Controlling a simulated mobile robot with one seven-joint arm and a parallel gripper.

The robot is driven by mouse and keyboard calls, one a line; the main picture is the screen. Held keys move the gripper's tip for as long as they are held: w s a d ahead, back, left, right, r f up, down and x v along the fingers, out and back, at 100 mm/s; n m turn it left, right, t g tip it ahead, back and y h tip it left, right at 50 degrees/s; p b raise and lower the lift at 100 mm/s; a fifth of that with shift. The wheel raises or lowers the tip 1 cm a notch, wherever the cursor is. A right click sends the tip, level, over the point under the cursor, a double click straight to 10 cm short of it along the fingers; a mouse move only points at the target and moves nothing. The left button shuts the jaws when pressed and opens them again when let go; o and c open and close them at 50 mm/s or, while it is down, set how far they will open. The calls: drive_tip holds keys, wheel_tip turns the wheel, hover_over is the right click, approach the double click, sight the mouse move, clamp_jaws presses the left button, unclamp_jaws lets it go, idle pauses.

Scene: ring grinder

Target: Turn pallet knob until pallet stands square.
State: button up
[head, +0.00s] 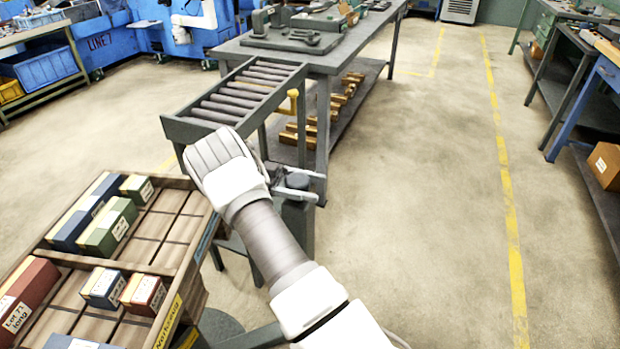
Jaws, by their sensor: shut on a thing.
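The wooden pallet (176,229) sits at lower left, with its divided top bearing red, green and blue boxes. It stands at a slant to the roller conveyor (165,125) behind it. The dark grey round knob (297,180) sits on top of a grey post to the right of the pallet. My gripper (300,186) reaches the knob from the left, with its fingers on either side of it, and is shut on it. My white wrist hides part of the gripper, the pallet's far corner and the conveyor's near end.
A yellow handle (293,101) stands at the conveyor's right side. A grey workbench (345,60) with tools is behind, with wooden blocks on its lower shelf. More benches stand at right, with a cardboard box (605,166) below. The floor (420,200) between is clear.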

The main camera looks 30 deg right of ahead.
drive_tip(key=shift+s+a+r+m+g+y+p, duration=0.1)
drive_tip(key=shift+s+m+g+y+p, duration=0.05)
drive_tip(key=shift+m+g+y+p, duration=0.8)
drive_tip(key=shift+s+y, duration=0.1)
drive_tip(key=shift+y, duration=0.35)
drive_tip(key=o, duration=1.3)
drive_tip(key=shift+c, duration=0.2)
drive_tip(key=s+d+r+p, duration=0.4)
drive_tip(key=s+d+r, duration=0.3)
drive_tip(key=s+r, duration=0.4)
drive_tip(key=s+a+f+p, duration=0.1)
drive_tip(key=s+a+p, duration=0.1)
drive_tip(key=s+a, duration=0.3)
drive_tip(key=s+a+f+n+p, duration=0.1)
drive_tip(key=s+a, duration=0.5)
drive_tip(key=a, duration=0.7)
drive_tip(key=shift+s+f+p, duration=0.2)
drive_tip(key=shift+f+p, duration=0.05)
drive_tip(key=shift+p, duration=0.65)
drive_tip(key=shift+n, duration=0.25)
